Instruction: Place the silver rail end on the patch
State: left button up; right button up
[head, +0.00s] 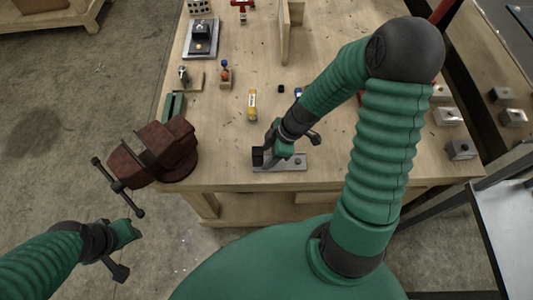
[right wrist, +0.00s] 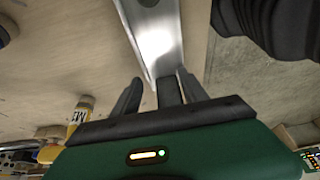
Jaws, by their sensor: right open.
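A silver rail (head: 292,163) lies flat near the bench's front edge, with a dark block (head: 257,156) at its left end. My right gripper (head: 268,153) is low over this left part, open. In the right wrist view the rail (right wrist: 155,40) runs up and away from the open fingers (right wrist: 162,95). A dark upright piece (right wrist: 168,91) shows between them; I cannot tell if the fingers touch it. I cannot make out a separate patch. My left gripper (head: 128,233) hangs off the bench at lower left; its jaws are unclear.
A red-brown vise (head: 160,150) stands at the bench's front left corner. Metal blocks (head: 461,149) sit at the right. The bench (head: 225,165) is bare between vise and rail.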

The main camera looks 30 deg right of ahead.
jog(key=shift+s+a+f, duration=0.1)
jog(key=shift+s, duration=0.1)
jog(key=shift+r, duration=0.2)
jog(key=p+v, duration=0.1)
jog(key=v, duration=1.1)
jog(key=s+a+f+m+h, duration=0.1)
jog(key=a+m+h, duration=0.3)
jog(key=a+m, duration=0.4)
jog(key=m, duration=0.3)
jog(key=shift+s+a+f+m, duration=0.25)
jog(key=shift+s+f+m, duration=0.05)
jog(key=shift+m, duration=0.1)
jog(key=shift+d, duration=0.15)
dwell(0.8)
